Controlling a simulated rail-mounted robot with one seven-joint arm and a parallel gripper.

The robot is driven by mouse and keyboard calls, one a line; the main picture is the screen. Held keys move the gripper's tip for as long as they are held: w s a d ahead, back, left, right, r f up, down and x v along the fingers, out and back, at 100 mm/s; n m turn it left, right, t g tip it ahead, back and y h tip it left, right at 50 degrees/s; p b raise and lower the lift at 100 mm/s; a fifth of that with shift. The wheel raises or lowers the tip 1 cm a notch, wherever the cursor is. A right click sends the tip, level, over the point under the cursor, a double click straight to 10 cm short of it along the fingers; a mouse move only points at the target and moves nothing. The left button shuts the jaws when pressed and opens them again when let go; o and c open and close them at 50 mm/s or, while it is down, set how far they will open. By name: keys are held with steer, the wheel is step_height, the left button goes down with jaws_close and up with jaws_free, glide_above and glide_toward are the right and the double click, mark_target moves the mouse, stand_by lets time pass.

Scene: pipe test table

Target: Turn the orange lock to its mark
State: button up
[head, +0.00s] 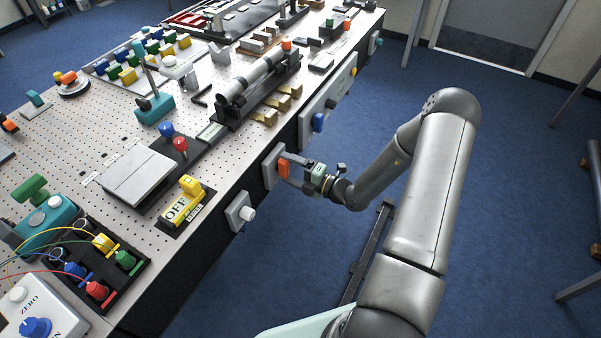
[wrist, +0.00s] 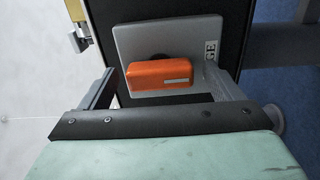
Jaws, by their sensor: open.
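The orange lock (wrist: 158,74) is a block-shaped knob on a grey plate (wrist: 190,38), with a short white line near one end. A label ending in "GE" is on the plate to its right. In the head view the lock (head: 283,168) is on the front side of the table. My gripper (wrist: 168,92) is open, with one finger left of the lock and one right of it. The left finger looks close to the lock's left end; I cannot tell if it touches. In the head view my gripper (head: 298,170) reaches the plate from the right.
A white knob on a grey plate (head: 240,211) is to the left on the same table side, and a blue knob (head: 318,122) is further along to the right. The perforated table top (head: 110,140) holds many fixtures. Open floor lies around my arm.

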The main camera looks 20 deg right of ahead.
steer(key=b+v, duration=0.2)
steer(key=v, duration=1.5)
steer(key=shift+b, duration=0.3)
steer(key=shift+s+d+r, duration=0.1)
steer(key=shift+s, duration=0.05)
